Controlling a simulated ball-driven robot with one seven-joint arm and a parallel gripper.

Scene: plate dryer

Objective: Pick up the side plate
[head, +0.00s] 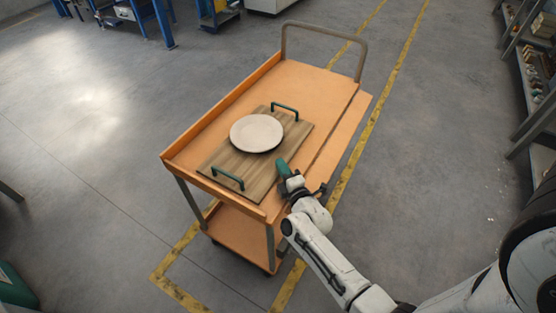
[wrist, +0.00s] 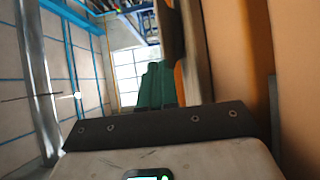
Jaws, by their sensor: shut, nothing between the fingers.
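The side plate (head: 257,133) is a round, pale beige plate. It lies flat on a wooden tray (head: 262,174) with a dark green handle at each end, and its whole rim shows in the head view. My gripper (head: 282,167) is just below and right of the plate in the head view, near the tray's right edge and apart from the plate. Its green fingers are closed together with nothing between them, and they also show in the wrist view (wrist: 155,86). I cannot make out the plate in the wrist view.
The tray sits on the top shelf of an orange cart (head: 310,85) with raised edges and a grey push handle (head: 326,33) at the far end. The cart top beyond the tray is bare. Shelving (head: 540,75) stands at the far right. Open floor lies left of the cart.

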